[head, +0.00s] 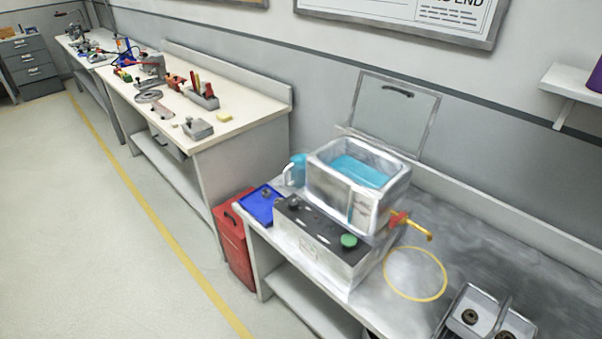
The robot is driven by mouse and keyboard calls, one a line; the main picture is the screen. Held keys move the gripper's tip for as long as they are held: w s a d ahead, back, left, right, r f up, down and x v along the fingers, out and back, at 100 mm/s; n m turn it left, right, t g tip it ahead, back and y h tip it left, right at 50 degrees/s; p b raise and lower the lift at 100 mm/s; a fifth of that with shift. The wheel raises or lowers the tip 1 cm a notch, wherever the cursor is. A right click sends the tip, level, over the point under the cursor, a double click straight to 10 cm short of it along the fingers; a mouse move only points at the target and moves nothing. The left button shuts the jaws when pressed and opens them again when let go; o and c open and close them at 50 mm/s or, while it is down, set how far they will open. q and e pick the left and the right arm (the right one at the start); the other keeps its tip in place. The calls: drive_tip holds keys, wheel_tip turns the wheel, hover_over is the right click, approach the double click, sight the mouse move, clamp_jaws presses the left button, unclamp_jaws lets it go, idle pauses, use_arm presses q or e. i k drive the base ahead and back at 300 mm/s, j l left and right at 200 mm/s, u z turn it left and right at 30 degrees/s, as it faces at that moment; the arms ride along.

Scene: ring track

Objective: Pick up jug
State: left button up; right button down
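A jug (298,170), light blue with a pale handle on its left side, stands on the metal bench in the head view. It is behind the blue tray and against the left side of a metal tank, which hides part of it. Neither of my grippers shows in the head view.
A blue tray (262,205) lies left. A red bin (234,240) stands beside the bench. The floor (90,230) at left is clear.

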sight(297, 158)
drive_tip(key=i+j+z, duration=0.25)
drive_tip(key=i+j, duration=0.15)
drive_tip(key=j, duration=0.2)
drive_tip(key=i+j+z, duration=0.15)
drive_tip(key=j, duration=0.15)
drive_tip(key=i+j+z, duration=0.15)
drive_tip(key=j, duration=0.15)
